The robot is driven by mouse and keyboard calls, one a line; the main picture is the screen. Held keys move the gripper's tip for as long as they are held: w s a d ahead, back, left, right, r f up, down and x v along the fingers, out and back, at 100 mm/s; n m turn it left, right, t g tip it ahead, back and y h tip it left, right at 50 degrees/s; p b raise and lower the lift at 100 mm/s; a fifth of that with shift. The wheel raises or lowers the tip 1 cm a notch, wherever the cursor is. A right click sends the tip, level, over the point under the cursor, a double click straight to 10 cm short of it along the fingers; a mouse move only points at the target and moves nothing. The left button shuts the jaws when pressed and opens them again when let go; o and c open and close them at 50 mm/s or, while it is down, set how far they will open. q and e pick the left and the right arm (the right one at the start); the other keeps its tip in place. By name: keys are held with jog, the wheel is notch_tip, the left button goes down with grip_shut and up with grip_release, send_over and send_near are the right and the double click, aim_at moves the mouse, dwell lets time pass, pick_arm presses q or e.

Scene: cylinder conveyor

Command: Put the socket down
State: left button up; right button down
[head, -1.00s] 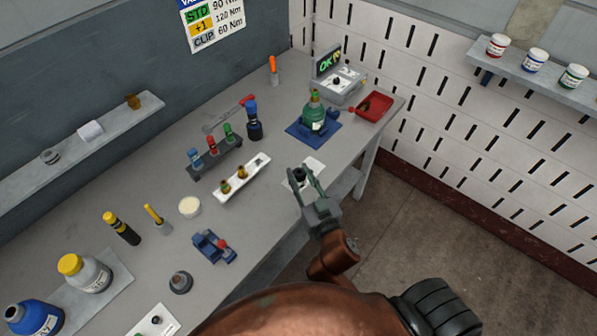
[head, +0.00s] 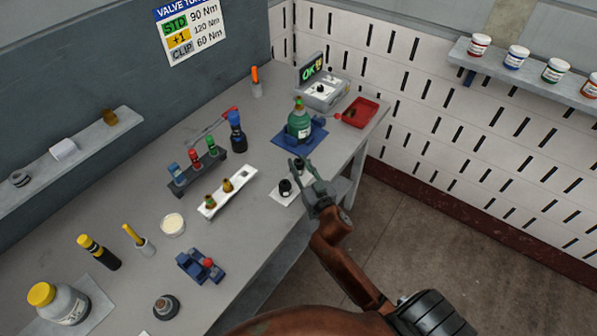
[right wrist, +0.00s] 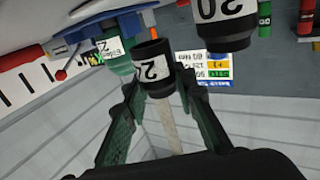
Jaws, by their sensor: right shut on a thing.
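My right gripper (head: 308,172) is shut on a small black socket with a white band (head: 299,165). In the right wrist view the held socket (right wrist: 154,70) shows a "2" on its band and sits between the two fingertips. A second black socket (head: 285,187) stands on the white mat (head: 281,198), just left of the fingers. In the right wrist view this larger socket (right wrist: 224,20) reads "20". The held socket is beside it, apart from it. I cannot tell its exact height over the bench. My left gripper is not in view.
A red tray (head: 362,112) lies at the bench's far right. A white rack (head: 240,178) with amber pieces is to the left. The bench edge runs close by the gripper.

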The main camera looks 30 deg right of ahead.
aim_at(302, 173)
jog(key=shift+w+d+f, duration=0.1)
jog(key=shift+w+f, duration=0.05)
jog(key=shift+w+d+f, duration=0.15)
jog(key=shift+f, duration=0.15)
notch_tip(302, 173, down, 3)
jog(key=shift+w+r+b, duration=0.1)
jog(key=shift+b, duration=0.5)
jog(key=shift+f, duration=0.3)
jog(key=shift+r, duration=0.1)
jog(key=c, duration=1.9)
grip_release()
jog(key=shift+c, duration=0.2)
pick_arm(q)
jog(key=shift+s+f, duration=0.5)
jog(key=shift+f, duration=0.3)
pick_arm(e)
jog(key=shift+o, duration=0.3)
